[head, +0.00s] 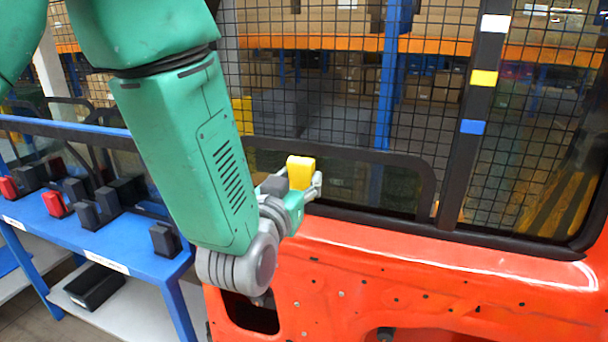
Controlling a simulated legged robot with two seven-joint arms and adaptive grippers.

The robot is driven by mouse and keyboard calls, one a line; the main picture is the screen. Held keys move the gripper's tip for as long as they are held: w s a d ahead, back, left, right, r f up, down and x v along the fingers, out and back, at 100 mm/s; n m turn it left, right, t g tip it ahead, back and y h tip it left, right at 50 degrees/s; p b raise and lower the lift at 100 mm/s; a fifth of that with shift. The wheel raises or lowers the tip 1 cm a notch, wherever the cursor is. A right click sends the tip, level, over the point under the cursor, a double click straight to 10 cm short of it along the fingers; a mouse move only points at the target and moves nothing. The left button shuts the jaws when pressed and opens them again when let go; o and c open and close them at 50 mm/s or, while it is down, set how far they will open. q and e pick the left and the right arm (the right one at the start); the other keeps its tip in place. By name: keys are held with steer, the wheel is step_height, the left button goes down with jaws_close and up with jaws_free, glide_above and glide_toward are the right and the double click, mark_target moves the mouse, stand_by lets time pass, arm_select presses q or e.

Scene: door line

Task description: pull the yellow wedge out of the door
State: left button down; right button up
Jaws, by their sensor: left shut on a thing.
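The yellow wedge (301,171) is a small block at the lower left of the door's window opening. My left gripper (307,186) is shut on it, with one finger showing at its right side. The wedge's lower part is hidden by the gripper, so I cannot tell whether it still touches the door. The door (420,275) is orange-red with a black window frame. My green left arm comes in from the upper left and covers part of the door's left side. My right gripper is not in view.
A blue bench (125,243) on the left holds several black and red blocks. A black tray (95,287) lies on its lower shelf. A dark upright post (470,110) with white, yellow and blue patches crosses the window on the right. Mesh and shelving stand behind.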

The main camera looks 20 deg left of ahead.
mark_target(300, 178)
arm_select(q)
steer(key=shift+s+a, duration=0.1)
steer(key=shift+s, duration=2.65)
steer(key=shift+s+p, duration=0.75)
steer(key=shift+s, duration=0.5)
